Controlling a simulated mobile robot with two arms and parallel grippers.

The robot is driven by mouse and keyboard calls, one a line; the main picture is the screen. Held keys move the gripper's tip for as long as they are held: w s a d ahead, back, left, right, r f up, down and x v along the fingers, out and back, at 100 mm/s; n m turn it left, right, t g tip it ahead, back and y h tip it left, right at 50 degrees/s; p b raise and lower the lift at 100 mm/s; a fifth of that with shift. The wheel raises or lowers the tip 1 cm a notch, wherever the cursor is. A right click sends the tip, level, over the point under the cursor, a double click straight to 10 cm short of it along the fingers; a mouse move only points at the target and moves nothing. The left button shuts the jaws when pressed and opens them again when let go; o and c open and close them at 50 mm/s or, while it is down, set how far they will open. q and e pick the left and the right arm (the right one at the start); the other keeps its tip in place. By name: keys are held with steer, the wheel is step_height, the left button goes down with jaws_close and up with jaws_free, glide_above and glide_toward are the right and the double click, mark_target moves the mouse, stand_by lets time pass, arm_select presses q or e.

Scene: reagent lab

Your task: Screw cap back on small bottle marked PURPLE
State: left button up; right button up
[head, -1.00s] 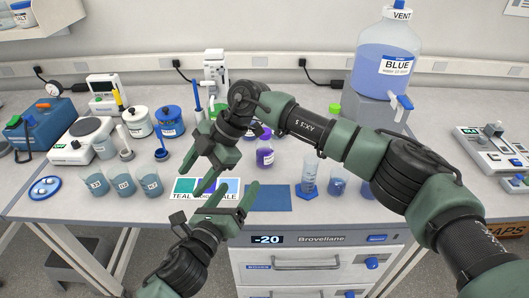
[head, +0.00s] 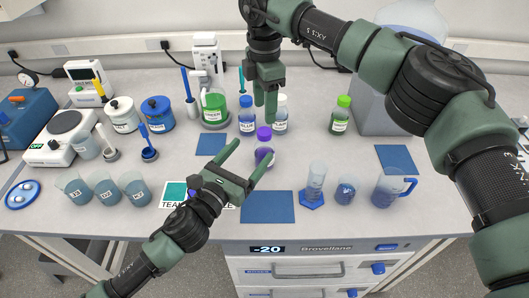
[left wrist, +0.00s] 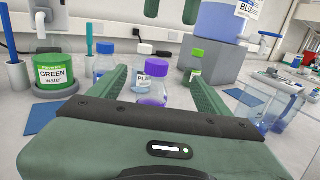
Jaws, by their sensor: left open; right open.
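The small bottle (head: 264,157) with purple liquid stands upright on the bench, its label unreadable here. A purple cap (head: 264,134) sits at its top; I cannot tell whether it is screwed tight. In the left wrist view the bottle (left wrist: 153,93) and cap (left wrist: 157,68) show between my left fingers. My left gripper (head: 250,156) is open, low, with its fingers pointing toward the bottle; contact is not visible. My right gripper (head: 265,112) is open, pointing down above the cap and apart from it. Its two fingers also hang at the top of the left wrist view (left wrist: 171,12).
A blue-capped bottle (head: 247,122) and a white-capped bottle (head: 281,122) stand close behind. A green-capped bottle (head: 340,120) is to the right. Cylinder (head: 315,185) and beakers stand at front right. A blue mat (head: 267,207) in front is clear.

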arm_select(q)
glide_toward(259, 160)
steer(key=x, duration=0.4)
steer(key=shift+w+d+r, duration=0.25)
steer(key=shift+d+r, duration=0.05)
steer(key=x, duration=0.6)
steer(key=shift+w+f, duration=0.3)
steer(key=shift+w, duration=0.1)
steer(key=shift+w+d, duration=0.35)
steer(key=shift+c, duration=0.4)
jaws_close()
